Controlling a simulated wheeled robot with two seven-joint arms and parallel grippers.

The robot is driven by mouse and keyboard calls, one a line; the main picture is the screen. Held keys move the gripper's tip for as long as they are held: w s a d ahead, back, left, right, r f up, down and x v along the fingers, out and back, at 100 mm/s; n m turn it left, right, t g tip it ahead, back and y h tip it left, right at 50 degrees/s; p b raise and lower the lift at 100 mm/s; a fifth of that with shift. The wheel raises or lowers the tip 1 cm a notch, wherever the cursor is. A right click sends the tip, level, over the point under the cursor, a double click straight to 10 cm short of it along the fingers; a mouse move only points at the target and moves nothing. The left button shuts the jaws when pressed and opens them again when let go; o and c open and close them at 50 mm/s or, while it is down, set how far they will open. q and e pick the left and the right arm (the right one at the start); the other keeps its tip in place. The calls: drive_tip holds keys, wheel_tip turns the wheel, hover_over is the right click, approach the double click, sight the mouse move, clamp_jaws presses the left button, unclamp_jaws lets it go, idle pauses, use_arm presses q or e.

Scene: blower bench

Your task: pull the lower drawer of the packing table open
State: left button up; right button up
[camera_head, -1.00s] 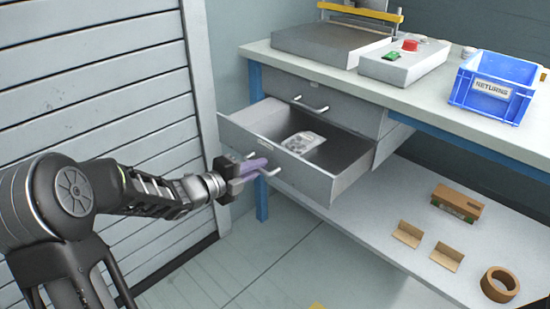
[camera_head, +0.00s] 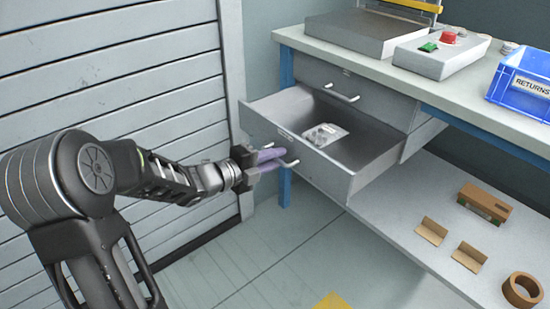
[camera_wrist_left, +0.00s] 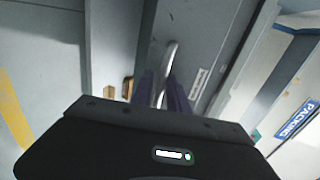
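The lower drawer (camera_head: 310,165) of the packing table stands well out from its cabinet, with its inside showing. A clear bag of grey parts (camera_head: 324,134) lies in it. My left gripper (camera_head: 270,160) is at the drawer's front, its purple fingers shut on the pale bar handle (camera_head: 290,163). In the left wrist view the handle (camera_wrist_left: 170,58) runs between the two fingers, and the drawer front (camera_wrist_left: 205,40) is beyond. The fingers hide part of the handle. The upper drawer (camera_head: 350,88), with its own handle, is shut. My right gripper is not in view.
On the tabletop (camera_head: 465,92) are a grey device with buttons (camera_head: 440,52) and a blue RETURNS bin (camera_head: 518,85). The lower shelf (camera_head: 400,215) holds a brown box (camera_head: 485,203), cardboard angles and a tape roll (camera_head: 522,290). A slatted wall (camera_head: 110,75) is at left; the floor before the drawer is clear.

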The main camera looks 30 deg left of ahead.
use_arm(q)
drive_tip(key=p+v, duration=0.2)
drive_tip(key=v, duration=0.6)
drive_tip(key=shift+w, duration=0.1)
idle(0.4)
